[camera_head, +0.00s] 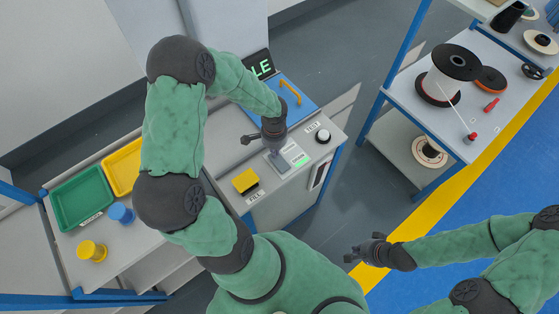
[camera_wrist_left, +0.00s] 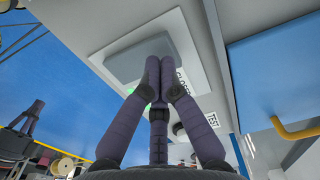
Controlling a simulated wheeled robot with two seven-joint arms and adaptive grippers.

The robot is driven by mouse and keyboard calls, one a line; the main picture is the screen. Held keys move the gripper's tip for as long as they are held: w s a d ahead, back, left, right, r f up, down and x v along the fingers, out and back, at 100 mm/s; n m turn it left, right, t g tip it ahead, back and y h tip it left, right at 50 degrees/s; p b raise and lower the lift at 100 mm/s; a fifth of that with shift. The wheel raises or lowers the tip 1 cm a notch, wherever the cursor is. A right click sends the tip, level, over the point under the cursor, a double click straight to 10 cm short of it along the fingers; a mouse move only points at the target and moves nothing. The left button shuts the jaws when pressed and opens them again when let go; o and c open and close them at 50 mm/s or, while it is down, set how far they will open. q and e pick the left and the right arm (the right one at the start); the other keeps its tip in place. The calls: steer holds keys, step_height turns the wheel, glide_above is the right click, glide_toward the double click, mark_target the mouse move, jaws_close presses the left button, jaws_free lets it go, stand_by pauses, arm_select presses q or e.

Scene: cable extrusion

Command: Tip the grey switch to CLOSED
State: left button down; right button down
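The grey switch (camera_head: 280,163) sits on a pale plate on top of the console; my left gripper partly covers it in the head view. In the left wrist view the grey switch (camera_wrist_left: 135,62) is a broad grey rocker behind the fingertips, with a partly hidden "CLOS…" label beside it. My left gripper (camera_head: 271,150) points down at the switch. Its fingertips (camera_wrist_left: 160,62) are together with nothing between them; whether they touch the switch I cannot tell. My right gripper (camera_head: 362,250) is away from the console, over the floor, its fingers too small to read.
A yellow block (camera_head: 245,181) by a FILL label and a round TEST button (camera_head: 323,136) flank the switch. A blue lid (camera_head: 290,100) with an orange handle and a display reading "LE" (camera_head: 261,68) stand behind. A green tray (camera_head: 82,198) is left; a shelf with spools (camera_head: 455,63) is right.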

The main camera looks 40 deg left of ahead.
arm_select(q)
steer(key=shift+f+b, duration=0.6)
steer(key=shift+f, duration=0.1)
stand_by(0.3)
steer(key=shift+r, duration=0.1)
steer(key=shift+r+p, duration=2.75)
steer(key=shift+r, duration=0.75)
steer(key=shift+d+f, duration=0.1)
steer(key=s+d+f+n+h+b, duration=0.2)
steer(key=s+d+f, duration=0.2)
steer(key=d+f, duration=0.5)
steer(key=s+d+f+n+h+b, duration=0.2)
steer(key=s+d+f+n, duration=0.1)
steer(key=d+f, duration=0.6)
steer(key=s+d, duration=0.1)
steer(key=d, duration=0.2)
steer(key=shift+s+d+f+n+b, duration=0.25)
steer(key=shift+s+d+n+b, duration=0.05)
steer(key=shift+s+b, duration=0.1)
